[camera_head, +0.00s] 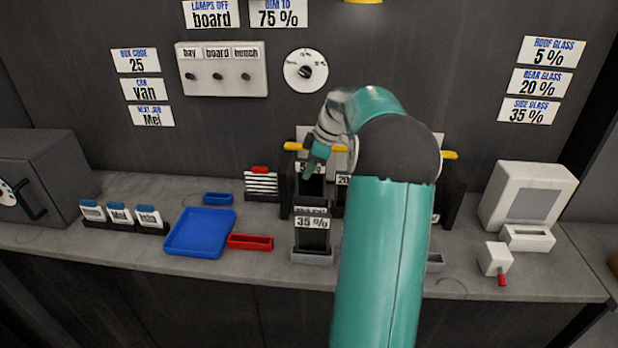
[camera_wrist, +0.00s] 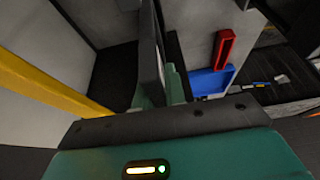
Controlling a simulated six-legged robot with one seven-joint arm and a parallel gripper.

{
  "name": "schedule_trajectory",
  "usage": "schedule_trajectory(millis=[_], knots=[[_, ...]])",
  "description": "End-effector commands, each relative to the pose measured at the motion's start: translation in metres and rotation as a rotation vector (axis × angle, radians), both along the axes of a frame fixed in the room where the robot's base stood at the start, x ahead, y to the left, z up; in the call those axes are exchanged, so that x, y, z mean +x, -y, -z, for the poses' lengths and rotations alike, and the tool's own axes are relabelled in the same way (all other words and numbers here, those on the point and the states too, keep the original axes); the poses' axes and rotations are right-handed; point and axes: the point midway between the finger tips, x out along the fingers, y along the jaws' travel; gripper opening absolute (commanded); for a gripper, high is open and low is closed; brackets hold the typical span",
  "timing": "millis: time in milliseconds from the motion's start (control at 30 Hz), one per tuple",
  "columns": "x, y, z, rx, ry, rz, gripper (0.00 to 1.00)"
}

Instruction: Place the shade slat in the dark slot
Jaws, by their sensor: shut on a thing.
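My gripper (camera_head: 313,166) is shut on a dark slat with a white 5 % label, the shade slat (camera_head: 312,187), and holds it upright at the rack's left part. The wrist view shows the slat (camera_wrist: 150,50) edge-on between the green fingers (camera_wrist: 159,92). A dark recess (camera_wrist: 112,78) opens beside it. The rack (camera_head: 285,196) has dark side walls and a yellow bar (camera_head: 296,146) on top. I cannot tell whether the slat's lower end is inside a slot. A 20 % label (camera_head: 343,180) is partly hidden by my arm.
A 35 % slat (camera_head: 312,238) stands in a grey holder (camera_head: 312,258) in front. Left of it are a blue tray (camera_head: 200,232) and a red tray (camera_head: 250,242). A white device (camera_head: 522,195) stands right. My arm hides the rack's middle.

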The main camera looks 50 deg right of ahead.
Motion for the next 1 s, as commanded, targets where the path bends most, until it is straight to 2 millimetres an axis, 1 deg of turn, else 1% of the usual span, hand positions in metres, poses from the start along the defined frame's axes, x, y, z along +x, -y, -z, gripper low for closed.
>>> schedule_trajectory(millis=[100,200,567,600,667,700,1000], knots=[[0.000,-0.001,0.021,0.003,-0.003,0.000,0.00],[0.000,0.000,0.030,0.002,-0.001,0.000,0.00],[0.001,0.000,0.034,0.001,-0.001,0.000,0.00],[0.000,0.000,0.034,0.000,0.000,0.000,0.20],[0.000,0.000,0.034,0.001,-0.001,0.000,0.32],[0.000,0.000,0.034,0.001,-0.001,0.000,0.34],[0.000,0.000,0.031,0.000,0.000,0.000,0.34]])
